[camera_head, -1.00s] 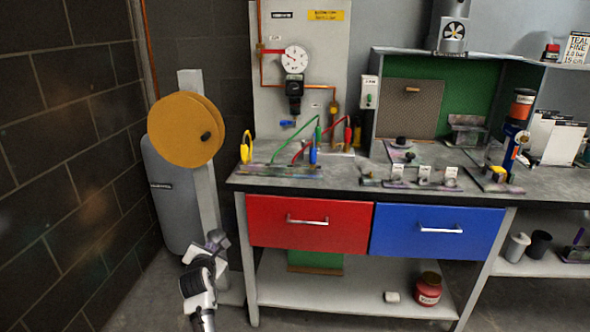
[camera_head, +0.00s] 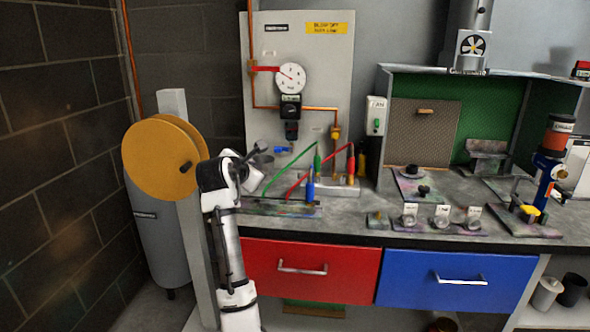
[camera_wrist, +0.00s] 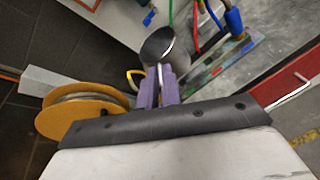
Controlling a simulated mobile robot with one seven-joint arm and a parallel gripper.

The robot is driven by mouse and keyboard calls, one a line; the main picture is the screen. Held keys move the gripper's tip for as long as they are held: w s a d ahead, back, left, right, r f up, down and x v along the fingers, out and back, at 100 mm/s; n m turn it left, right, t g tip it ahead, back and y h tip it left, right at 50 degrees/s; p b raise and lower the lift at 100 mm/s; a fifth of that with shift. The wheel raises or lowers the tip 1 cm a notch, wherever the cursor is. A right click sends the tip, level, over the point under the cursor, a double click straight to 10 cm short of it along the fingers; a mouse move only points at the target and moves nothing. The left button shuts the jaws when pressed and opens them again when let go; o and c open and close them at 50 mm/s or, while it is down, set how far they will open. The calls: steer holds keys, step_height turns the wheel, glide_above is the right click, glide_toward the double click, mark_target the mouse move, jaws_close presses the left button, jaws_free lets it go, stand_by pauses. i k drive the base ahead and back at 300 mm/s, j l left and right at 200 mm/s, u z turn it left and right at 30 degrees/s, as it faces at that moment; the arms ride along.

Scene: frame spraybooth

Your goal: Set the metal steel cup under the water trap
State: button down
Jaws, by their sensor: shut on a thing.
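The metal steel cup (camera_wrist: 166,46) is in the wrist view, at the tips of my gripper's purple fingers. My gripper (camera_wrist: 160,72) is shut on the cup near its rim. In the head view, the grey cup (camera_head: 263,161) is small and partly hidden by my gripper (camera_head: 252,160), above the bench's left end. The water trap (camera_head: 292,130) hangs below the dial gauge on the back panel, with a blue valve (camera_head: 284,150) under it. The cup is left of the trap and slightly lower in the picture, apart from it.
Green, red and blue hose tools (camera_head: 310,185) stand on the bench just right of my gripper. A yellow reel (camera_head: 158,160) on a post is close on the left. Small fixtures (camera_head: 440,217) occupy the bench farther right.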

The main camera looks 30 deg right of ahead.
mark_target(289, 175)
steer(key=i+l, duration=0.6)
steer(key=l+z, duration=0.1)
steer(key=z, duration=0.15)
steer(key=i+l+z, duration=0.1)
steer(key=z, duration=0.2)
